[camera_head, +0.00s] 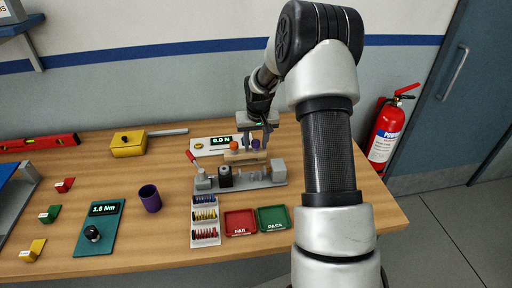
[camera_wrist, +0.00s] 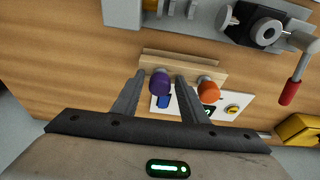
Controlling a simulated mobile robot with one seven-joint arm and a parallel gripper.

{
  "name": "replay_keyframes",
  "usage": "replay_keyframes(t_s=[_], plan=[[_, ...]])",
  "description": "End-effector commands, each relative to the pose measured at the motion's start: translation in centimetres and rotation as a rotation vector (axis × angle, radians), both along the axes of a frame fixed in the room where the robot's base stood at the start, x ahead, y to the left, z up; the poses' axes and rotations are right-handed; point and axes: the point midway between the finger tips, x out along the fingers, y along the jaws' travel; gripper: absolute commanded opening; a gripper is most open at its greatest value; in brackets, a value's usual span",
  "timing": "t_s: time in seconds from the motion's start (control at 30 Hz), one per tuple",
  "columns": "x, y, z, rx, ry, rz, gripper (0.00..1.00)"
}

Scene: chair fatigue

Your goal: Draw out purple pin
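The purple pin (camera_wrist: 159,82) has a round purple head and stands at a light wooden block (camera_wrist: 183,62). In the head view the purple pin (camera_head: 256,144) shows just under my gripper (camera_head: 257,139). In the wrist view my gripper (camera_wrist: 161,77) has one finger on each side of the purple head, with narrow gaps visible. The gripper looks open. An orange pin (camera_wrist: 208,91) stands beside the purple one, just outside one finger; in the head view this orange pin (camera_head: 234,144) is to the left. The pins' lower parts are hidden.
A grey fixture with a red-handled lever (camera_head: 192,156) lies in front of the block. A force display (camera_head: 221,140) stands behind. Red (camera_head: 240,222) and green (camera_head: 273,218) trays, a bit rack (camera_head: 205,221) and a purple cup (camera_head: 150,198) are nearer. A yellow box (camera_head: 129,144) sits left.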

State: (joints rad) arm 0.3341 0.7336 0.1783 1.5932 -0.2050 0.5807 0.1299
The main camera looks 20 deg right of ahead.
Motion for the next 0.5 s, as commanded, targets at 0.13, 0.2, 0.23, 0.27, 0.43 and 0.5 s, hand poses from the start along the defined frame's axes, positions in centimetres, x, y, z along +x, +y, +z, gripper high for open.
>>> replay_keyframes(t_s=[0.13, 0.2, 0.23, 0.27, 0.43, 0.5], plan=[[-0.01, -0.01, 0.0, 0.0, 0.0, 0.0, 0.14], [-0.01, -0.01, 0.0, 0.0, 0.0, 0.0, 0.05], [0.0, -0.01, 0.01, 0.0, 0.0, 0.0, 0.05], [0.0, -0.01, 0.01, 0.0, 0.0, 0.0, 0.04], [0.01, -0.01, 0.27, 0.0, 0.0, 0.0, 0.04], [0.01, -0.01, 0.5, 0.0, -0.001, 0.0, 0.04]])
